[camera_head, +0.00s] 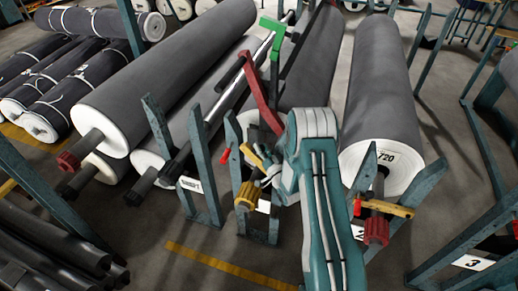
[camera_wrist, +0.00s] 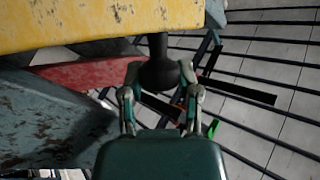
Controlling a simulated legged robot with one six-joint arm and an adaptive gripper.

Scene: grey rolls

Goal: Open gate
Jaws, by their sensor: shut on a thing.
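My gripper (camera_head: 264,173) is at the rack post in the middle of the head view, beside a short yellow gate bar (camera_head: 253,156). In the wrist view my gripper (camera_wrist: 159,76) has its two fingers on either side of a dark round knob (camera_wrist: 158,70) on a dark stem. It is shut on this knob. The scratched yellow bar fills the top of the wrist view (camera_wrist: 100,22), just above the knob. In the head view the knob is hidden by my gripper. Another yellow gate bar (camera_head: 389,208) lies across the right-hand rack.
Large grey rolls (camera_head: 375,95) lie on racks behind. Teal posts (camera_head: 205,165) stand close on the left. A red bar (camera_wrist: 85,73) lies behind the knob. Floor is free in front.

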